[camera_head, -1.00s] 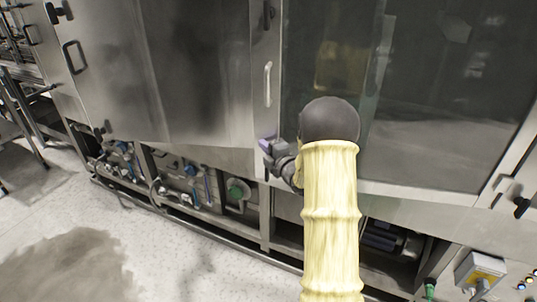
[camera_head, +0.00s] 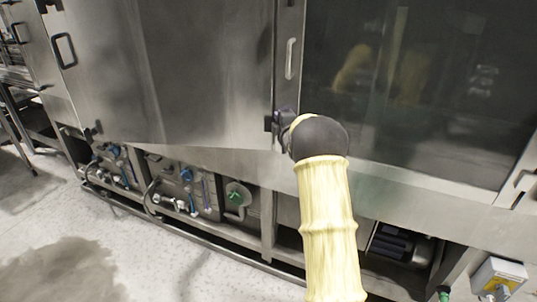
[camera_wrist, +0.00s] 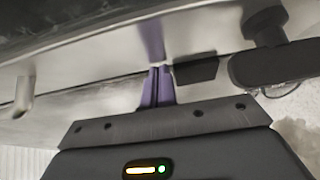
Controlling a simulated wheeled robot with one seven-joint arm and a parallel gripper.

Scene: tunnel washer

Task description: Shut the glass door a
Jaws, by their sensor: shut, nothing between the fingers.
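The glass door (camera_head: 440,110) is a large dark pane in a steel frame on the right of the head view. A pale upright handle (camera_head: 290,58) is on the frame at its left side. Reflections cover the pane, and I cannot tell whether a gap is left at its edge. My gripper (camera_head: 271,122) is at the lower left corner of the glass door, below the handle, partly hidden by my wrist. In the wrist view, its purple fingers (camera_wrist: 157,87) are together and empty, close to a pale metal edge; contact is unclear.
A large steel panel door (camera_head: 170,75) with a dark handle (camera_head: 65,50) is on the left. Valves and hoses (camera_head: 185,190) sit in the open frame below. Floor (camera_head: 150,265) is clear at lower left. A grey switch box (camera_head: 498,275) is at lower right.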

